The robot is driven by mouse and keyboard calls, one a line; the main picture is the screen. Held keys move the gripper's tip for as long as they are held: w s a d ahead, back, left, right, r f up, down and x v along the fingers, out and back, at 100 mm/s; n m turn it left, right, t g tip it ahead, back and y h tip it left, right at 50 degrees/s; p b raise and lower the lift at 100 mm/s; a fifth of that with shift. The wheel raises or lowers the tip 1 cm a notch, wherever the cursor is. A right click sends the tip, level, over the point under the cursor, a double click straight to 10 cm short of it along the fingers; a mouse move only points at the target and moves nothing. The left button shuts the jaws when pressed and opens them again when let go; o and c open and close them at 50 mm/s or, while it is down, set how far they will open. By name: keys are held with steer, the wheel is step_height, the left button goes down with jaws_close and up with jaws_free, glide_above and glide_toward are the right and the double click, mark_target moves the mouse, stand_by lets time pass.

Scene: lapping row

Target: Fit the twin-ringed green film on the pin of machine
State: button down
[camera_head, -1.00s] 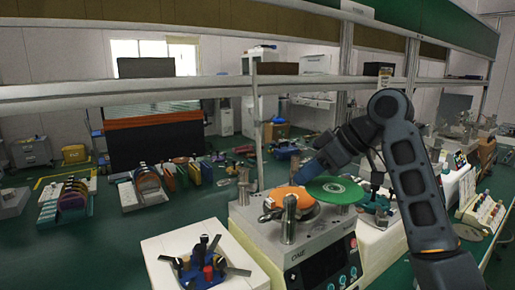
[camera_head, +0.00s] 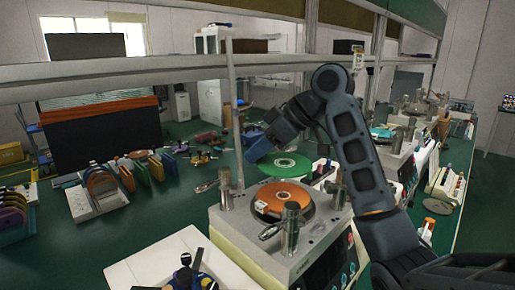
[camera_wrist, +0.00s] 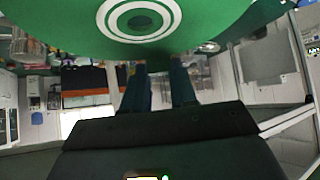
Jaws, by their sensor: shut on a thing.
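The green film (camera_head: 285,165) is a flat disc with white rings round its centre hole. The wrist view shows it from close by (camera_wrist: 90,30), with two white rings. My gripper (camera_head: 266,150) is shut on the film's edge; in the wrist view both fingers (camera_wrist: 161,68) reach the rim. The film is held in the air and appears behind the nearest machine (camera_head: 235,232) in the head view. That machine carries an orange film (camera_head: 268,200) on its round platen, between upright metal posts (camera_head: 290,228). I cannot tell which machine is meant.
More machines (camera_head: 385,135) stand along the bench to the right, one with a teal disc. A white block (camera_head: 150,262) with a dark-armed fixture (camera_head: 190,280) is at the front left. Racks of coloured discs (camera_head: 100,188) stand at the left. A shelf beam (camera_head: 130,82) crosses overhead.

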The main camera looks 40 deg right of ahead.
steer(key=shift+r, duration=0.1)
steer(key=b, duration=0.3)
glide_above(259, 192)
steer(key=shift+f, duration=3)
steer(key=shift+p, duration=0.55)
steer(key=shift+w+f+b, duration=0.1)
steer(key=shift+f+b, duration=0.5)
steer(key=shift+f, duration=0.45)
steer(key=c, duration=0.8)
jaws_free()
steer(key=shift+v, duration=3.95)
